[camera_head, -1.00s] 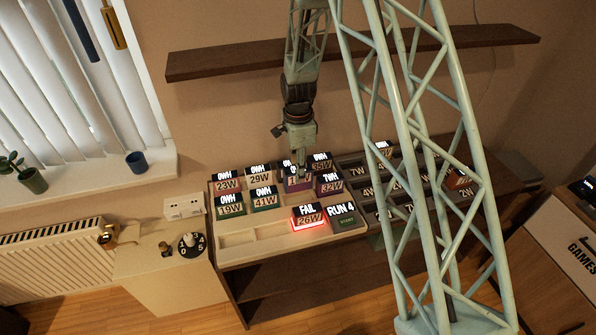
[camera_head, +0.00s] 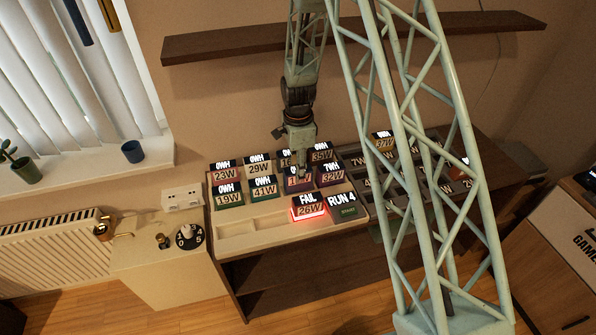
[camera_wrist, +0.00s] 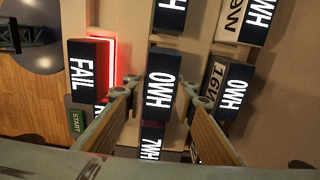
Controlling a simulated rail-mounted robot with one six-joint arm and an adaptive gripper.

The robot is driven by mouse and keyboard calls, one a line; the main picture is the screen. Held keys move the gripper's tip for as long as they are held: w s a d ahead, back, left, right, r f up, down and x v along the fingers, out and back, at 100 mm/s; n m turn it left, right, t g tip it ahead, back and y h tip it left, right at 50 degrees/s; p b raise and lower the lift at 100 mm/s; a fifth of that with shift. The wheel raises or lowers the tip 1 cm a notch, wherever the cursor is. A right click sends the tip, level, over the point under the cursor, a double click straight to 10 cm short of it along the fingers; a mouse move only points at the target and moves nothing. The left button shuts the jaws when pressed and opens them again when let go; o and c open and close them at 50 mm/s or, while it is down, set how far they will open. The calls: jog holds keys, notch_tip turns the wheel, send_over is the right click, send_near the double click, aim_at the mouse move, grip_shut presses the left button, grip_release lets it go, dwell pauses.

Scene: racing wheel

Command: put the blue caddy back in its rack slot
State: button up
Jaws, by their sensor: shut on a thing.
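My gripper (camera_head: 299,174) points down among the caddies of the light rack (camera_head: 237,236). It is shut on a caddy (camera_head: 299,184) whose front looks purple and whose label is partly covered by the fingers. In the wrist view, an "0WH" display (camera_wrist: 165,85) sits between my two fingers (camera_wrist: 160,88). I cannot pick out the blue caddy for certain; a dark teal one (camera_head: 263,187) marked 41W stands to the left. The held caddy's underside is hidden, so I cannot tell whether it touches the rack.
A red-lit caddy marked "FAIL" (camera_head: 308,206) stands in front, beside the "RUN 4" start panel (camera_head: 345,206). More caddies stand close around my gripper. A dark rack (camera_head: 372,180) adjoins on the right, partly behind my lattice arm. The light rack's front-left slots are empty. A shelf (camera_head: 230,47) is on the wall.

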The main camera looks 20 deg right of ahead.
jog(key=shift+f+b, duration=0.5)
jog(key=shift+f, duration=0.45)
jog(key=o, duration=1.2)
jog(key=shift+r, duration=0.1)
jog(key=shift+r, duration=5.85)
jog(key=shift+r, duration=0.1)
